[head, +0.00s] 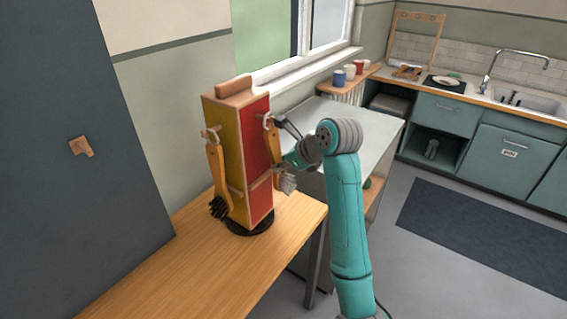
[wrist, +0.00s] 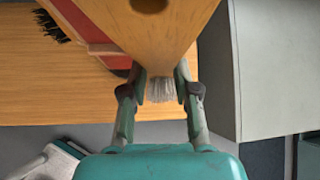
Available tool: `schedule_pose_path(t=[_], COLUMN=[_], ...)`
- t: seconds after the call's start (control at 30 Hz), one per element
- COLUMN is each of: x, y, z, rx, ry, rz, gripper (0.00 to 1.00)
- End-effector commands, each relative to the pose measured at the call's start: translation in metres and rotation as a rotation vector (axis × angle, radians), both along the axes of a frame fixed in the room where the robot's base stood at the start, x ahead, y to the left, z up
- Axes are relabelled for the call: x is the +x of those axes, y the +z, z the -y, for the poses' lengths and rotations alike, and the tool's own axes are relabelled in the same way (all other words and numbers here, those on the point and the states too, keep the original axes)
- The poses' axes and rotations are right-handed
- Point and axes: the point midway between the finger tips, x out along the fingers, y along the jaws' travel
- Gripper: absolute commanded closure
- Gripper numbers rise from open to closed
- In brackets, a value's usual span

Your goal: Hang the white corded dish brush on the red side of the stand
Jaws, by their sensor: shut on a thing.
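The stand (head: 250,190) is upright on the wooden table, with a yellow side at left and a red side (head: 256,150) at right. The white-bristled brush (head: 274,145) is upright against the red side, handle up, its pale bristles (head: 287,184) down. A pale loop shows near its top by the red side's peg; I cannot tell if it is over the peg. My gripper (head: 279,168) is shut on this brush; in the wrist view its fingers (wrist: 161,82) flank the wooden handle (wrist: 150,38) above the white bristles (wrist: 160,91).
A dark-bristled brush (head: 216,175) hangs on the yellow side. The stand has a black round base (head: 248,228). The table (head: 190,270) is clear in front. A grey-topped cabinet (head: 375,128) stands behind my arm, and a window sill runs behind the stand.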

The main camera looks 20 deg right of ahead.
Motion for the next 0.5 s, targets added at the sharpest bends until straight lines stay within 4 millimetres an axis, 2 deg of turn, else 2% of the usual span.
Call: schedule_pose_path(t=[0.27,0.3,0.4,0.5], x=[0.0004,0.0004,0.0003,0.0003], y=[-0.0004,-0.0004,-0.0004,-0.0005], z=[-0.0011,-0.0011,-0.0011,-0.0012], rx=[0.001,0.001,0.001,0.001], ry=[0.001,0.001,0.001,0.001], rz=[-0.001,-0.001,-0.001,-0.001], gripper=[1.0,0.62,0.41,0.41])
